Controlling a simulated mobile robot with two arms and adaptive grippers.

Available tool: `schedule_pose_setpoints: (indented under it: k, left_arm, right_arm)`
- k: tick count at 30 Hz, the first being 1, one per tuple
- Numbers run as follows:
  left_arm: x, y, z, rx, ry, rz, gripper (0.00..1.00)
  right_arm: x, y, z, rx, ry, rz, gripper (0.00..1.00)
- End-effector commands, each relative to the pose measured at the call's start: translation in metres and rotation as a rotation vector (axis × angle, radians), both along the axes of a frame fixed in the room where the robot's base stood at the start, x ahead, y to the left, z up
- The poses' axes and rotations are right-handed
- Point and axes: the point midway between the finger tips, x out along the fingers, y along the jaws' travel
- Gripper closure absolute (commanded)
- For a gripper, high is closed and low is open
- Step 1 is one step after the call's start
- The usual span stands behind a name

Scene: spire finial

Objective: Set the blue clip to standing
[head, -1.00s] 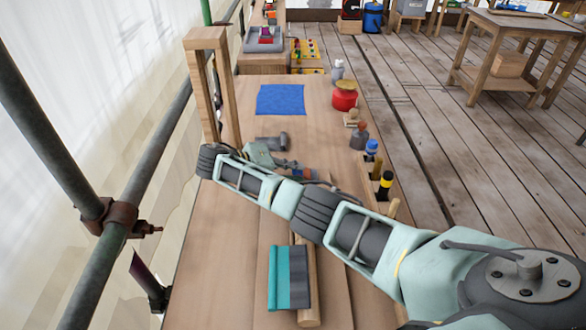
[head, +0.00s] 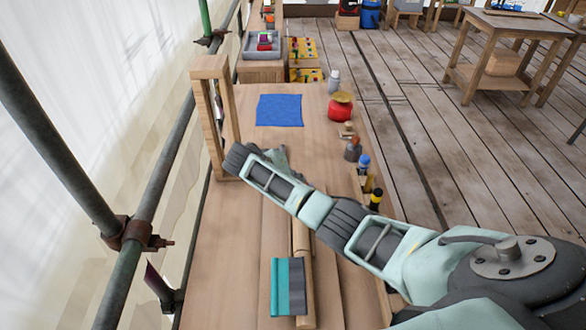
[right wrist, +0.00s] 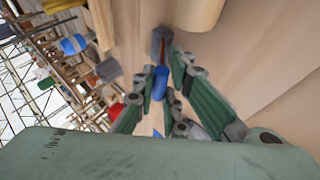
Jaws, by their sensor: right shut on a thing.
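The blue clip (right wrist: 160,84) shows in the right wrist view as a small blue piece between the fingers of my right gripper (right wrist: 163,70). The gripper is shut on it. A dark grey block-like part (right wrist: 161,42) is just beyond the clip; I cannot tell whether it belongs to the clip. In the head view my right arm reaches in from the right across the workbench (head: 225,265). It hides the clip and most of the gripper there. Whether the clip is upright or touches the bench cannot be told. My left gripper is not in view.
A wooden frame (head: 229,120) stands upright at the bench's left edge. A blue mat (head: 279,110) lies beyond the arm. A red pot (head: 340,107) and several bottles line the right edge. A teal-grey piece (head: 287,287) lies by a wooden rod nearer me. Scaffold poles run along the left.

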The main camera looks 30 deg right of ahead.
Motion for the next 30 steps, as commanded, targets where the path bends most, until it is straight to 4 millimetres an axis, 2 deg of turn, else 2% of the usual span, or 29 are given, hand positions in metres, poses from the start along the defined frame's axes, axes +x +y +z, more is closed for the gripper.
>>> schedule_pose_setpoints:
  k: [1,3,12,21,30]
  left_arm:
    - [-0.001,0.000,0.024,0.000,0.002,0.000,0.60]
    - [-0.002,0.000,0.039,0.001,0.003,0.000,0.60]
    - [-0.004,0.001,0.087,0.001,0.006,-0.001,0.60]
    - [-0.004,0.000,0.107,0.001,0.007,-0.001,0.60]
    - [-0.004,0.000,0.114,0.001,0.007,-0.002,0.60]
  right_arm:
    - [-0.003,-0.004,0.014,0.036,-0.024,-0.004,1.00]
    - [-0.004,-0.006,0.016,0.090,-0.057,-0.005,1.00]
    - [-0.012,-0.020,0.019,0.320,-0.201,-0.005,1.00]
    - [-0.016,-0.029,0.017,0.487,-0.305,-0.004,1.00]
    - [-0.019,-0.033,0.015,0.566,-0.353,-0.001,1.00]
